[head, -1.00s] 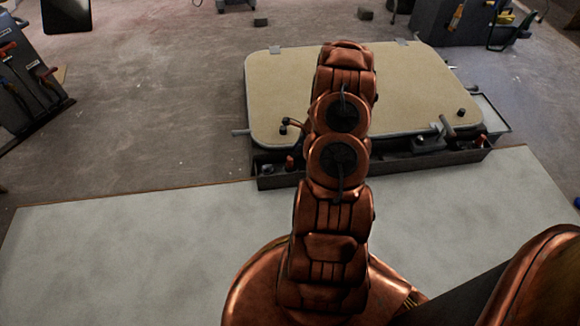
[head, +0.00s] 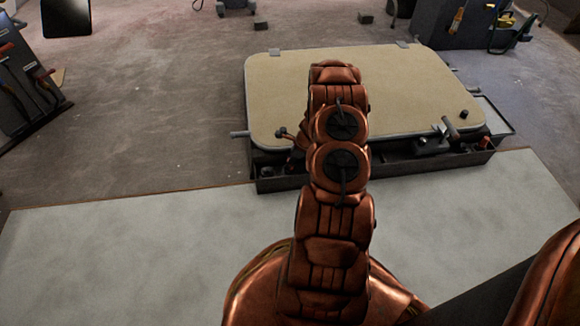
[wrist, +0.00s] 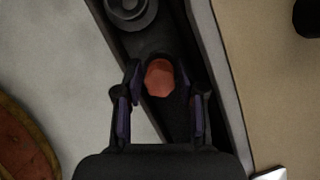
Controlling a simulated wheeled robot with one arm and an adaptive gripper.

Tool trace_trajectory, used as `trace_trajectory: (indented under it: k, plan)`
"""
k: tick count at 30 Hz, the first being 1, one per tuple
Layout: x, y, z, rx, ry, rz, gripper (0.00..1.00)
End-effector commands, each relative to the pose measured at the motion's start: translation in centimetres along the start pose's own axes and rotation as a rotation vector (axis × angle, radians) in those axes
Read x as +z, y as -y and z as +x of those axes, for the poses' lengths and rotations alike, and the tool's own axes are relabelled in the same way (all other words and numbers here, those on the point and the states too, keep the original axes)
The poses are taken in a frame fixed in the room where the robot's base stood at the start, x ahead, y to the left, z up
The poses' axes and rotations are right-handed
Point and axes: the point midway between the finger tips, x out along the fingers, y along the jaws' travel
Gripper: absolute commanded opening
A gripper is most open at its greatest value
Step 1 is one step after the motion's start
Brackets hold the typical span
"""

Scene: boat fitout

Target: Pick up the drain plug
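In the wrist view an orange-red, many-sided plug head (wrist: 159,79), which appears to be the drain plug, sits in a dark, narrow tray. My gripper (wrist: 159,92) is open above the tray. Its dark fingers with purple pads are on either side of the plug head. A narrow gap seems to show at each side, and I cannot tell whether either finger touches. The lower part of the plug is hidden. In the head view my copper arm covers the middle of the tray (head: 275,184), and my gripper cannot be made out clearly.
A beige hatch panel (head: 400,90) lies just behind the tray. A dark round part (wrist: 128,8) lies in the tray close to the fingers. A grey handled tool (head: 432,142) and a red item (head: 486,143) are toward the tray's right end. The pale front surface (head: 120,240) is clear.

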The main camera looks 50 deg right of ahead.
Motion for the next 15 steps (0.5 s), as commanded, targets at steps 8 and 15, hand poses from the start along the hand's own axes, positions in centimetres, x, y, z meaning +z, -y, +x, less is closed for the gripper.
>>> trace_trajectory:
  k: [8,15]
  plan:
    - [0.01,0.00,-0.04,0.000,0.000,0.000,0.14]
    - [0.02,0.00,-0.05,0.000,0.000,-0.001,0.00]
